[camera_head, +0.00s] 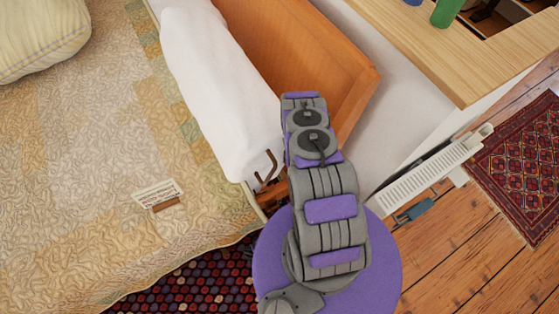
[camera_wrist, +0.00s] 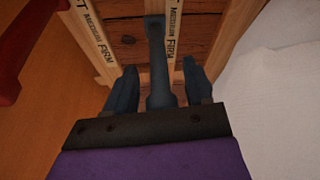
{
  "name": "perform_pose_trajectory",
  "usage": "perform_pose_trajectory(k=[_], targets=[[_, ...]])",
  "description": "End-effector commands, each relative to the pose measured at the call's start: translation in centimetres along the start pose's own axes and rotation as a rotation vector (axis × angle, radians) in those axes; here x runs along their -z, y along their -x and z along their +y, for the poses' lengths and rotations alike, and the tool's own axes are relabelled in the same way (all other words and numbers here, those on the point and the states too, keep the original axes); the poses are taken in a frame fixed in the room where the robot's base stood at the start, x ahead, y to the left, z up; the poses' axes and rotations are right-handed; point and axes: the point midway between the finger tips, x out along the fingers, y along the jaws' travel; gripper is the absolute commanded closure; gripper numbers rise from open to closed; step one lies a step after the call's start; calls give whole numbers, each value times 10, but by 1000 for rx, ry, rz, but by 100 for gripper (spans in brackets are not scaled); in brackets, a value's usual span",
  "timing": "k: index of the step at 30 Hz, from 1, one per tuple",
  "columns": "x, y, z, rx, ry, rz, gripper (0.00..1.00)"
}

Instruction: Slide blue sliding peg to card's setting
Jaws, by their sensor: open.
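In the wrist view, my gripper (camera_wrist: 160,82) is open, with one dark finger on each side of a dark blue-grey peg (camera_wrist: 157,50). I take this to be the blue sliding peg; I cannot tell whether the fingers touch it. The peg stands by pale wooden rails. The left rail (camera_wrist: 85,22) and the right rail (camera_wrist: 175,25) carry the words "MEDIUM" and "FIRM". In the head view, a white card (camera_head: 157,188) stands on a small brown base on the bed. Its print is too small to read. My gripper is hidden in the head view.
A red part (camera_wrist: 22,50) lies left of the rails. The quilted bed (camera_head: 90,150) is on the left. A white radiator (camera_head: 435,165) and a wooden desk (camera_head: 455,50) are on the right.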

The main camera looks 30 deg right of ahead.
Motion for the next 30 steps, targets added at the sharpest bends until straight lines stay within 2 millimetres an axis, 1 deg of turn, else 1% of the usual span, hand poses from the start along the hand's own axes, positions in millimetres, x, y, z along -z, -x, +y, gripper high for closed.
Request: perform_pose_trajectory(k=[9, 26, 30], targets=[[0, -2, 0, 0, 0, 0, 46], [1, -2, 1, -1, 0, 0, 100], [1, -2, 1, -1, 0, 0, 100]])
